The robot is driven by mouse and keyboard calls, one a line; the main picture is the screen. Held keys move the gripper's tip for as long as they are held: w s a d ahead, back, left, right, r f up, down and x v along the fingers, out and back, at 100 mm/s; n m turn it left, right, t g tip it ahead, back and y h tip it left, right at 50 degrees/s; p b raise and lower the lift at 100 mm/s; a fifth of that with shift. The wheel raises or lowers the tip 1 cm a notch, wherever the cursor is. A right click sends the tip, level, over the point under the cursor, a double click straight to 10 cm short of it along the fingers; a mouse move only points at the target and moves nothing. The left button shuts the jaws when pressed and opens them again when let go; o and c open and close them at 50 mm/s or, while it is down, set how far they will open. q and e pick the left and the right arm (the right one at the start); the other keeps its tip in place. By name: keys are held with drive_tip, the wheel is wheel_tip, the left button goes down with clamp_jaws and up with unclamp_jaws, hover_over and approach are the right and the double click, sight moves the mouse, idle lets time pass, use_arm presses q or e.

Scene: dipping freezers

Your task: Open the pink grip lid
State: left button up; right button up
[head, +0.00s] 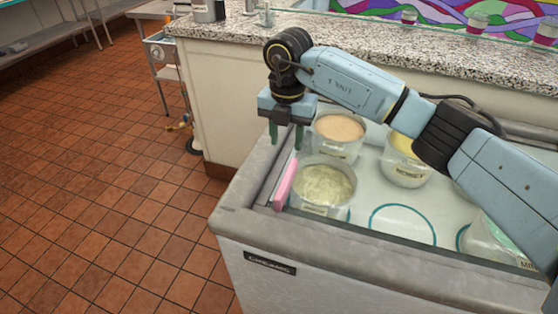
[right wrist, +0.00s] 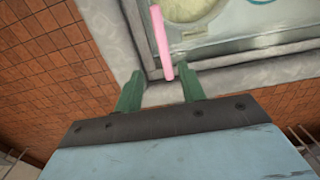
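The pink grip (head: 286,184) is a slim upright bar at the left end of the freezer top, beside a tub of pale ice cream. It also shows in the right wrist view (right wrist: 161,42), running lengthwise toward the gap between the fingers. The lid it belongs to looks clear and lies over the tubs, closed as far as I can tell. My right gripper (head: 286,142) is open and empty, fingers pointing down, just above and behind the grip. Its green fingers (right wrist: 161,80) are spread apart in the wrist view. My left gripper is out of view.
The freezer (head: 340,268) holds several labelled tubs, including a peach one (head: 339,128) and a yellow one (head: 405,160). Teal rings (head: 402,222) mark empty spots. A granite counter (head: 235,35) stands behind. Tiled floor (head: 110,190) to the left is mostly clear.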

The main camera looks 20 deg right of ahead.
hover_over(288, 177)
wheel_tip(288, 177, down, 5)
drive_tip(key=shift+a+f, duration=0.15)
wheel_tip(288, 177, down, 4)
drive_tip(key=shift+r+b, duration=0.2)
drive_tip(key=shift+b, duration=0.2)
wheel_tip(288, 177, down, 3)
drive_tip(key=shift+f, duration=0.5)
drive_tip(key=c, duration=0.5)
clamp_jaws()
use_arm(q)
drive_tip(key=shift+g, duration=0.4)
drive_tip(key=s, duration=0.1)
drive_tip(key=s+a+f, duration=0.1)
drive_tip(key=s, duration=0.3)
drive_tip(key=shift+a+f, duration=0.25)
